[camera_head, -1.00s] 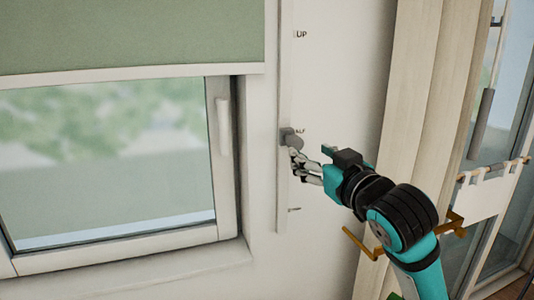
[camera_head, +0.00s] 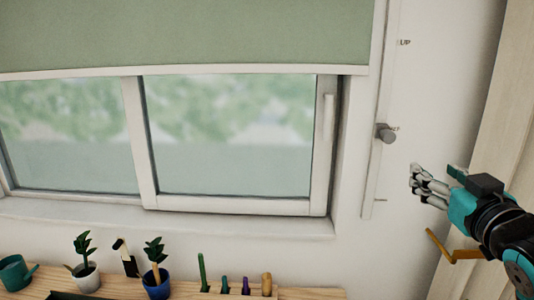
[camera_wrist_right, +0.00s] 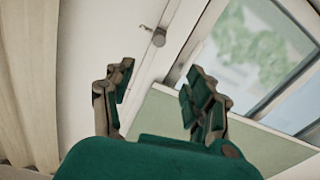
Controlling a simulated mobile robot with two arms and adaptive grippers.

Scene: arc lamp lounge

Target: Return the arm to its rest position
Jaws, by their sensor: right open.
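My right gripper (camera_head: 432,184) is at the right of the head view, beside the wall and apart from it as far as I can tell. In the right wrist view its two fingers (camera_wrist_right: 158,100) stand wide apart with nothing between them. A grey knob (camera_head: 385,133) sits on a vertical slide rail (camera_head: 377,165) right of the window, at the middle mark; the upper mark reads UP. The knob also shows in the wrist view (camera_wrist_right: 159,37), beyond the fingers and untouched. The green blind (camera_head: 200,35) covers the upper part of the window. My left gripper is out of view.
Below the window (camera_head: 230,135) a wooden shelf (camera_head: 315,293) holds a teal watering can (camera_head: 15,273), a plant in a white pot (camera_head: 87,277), a plant in a blue pot (camera_head: 156,284) and several upright tools. A pale curtain (camera_head: 500,120) hangs at the right.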

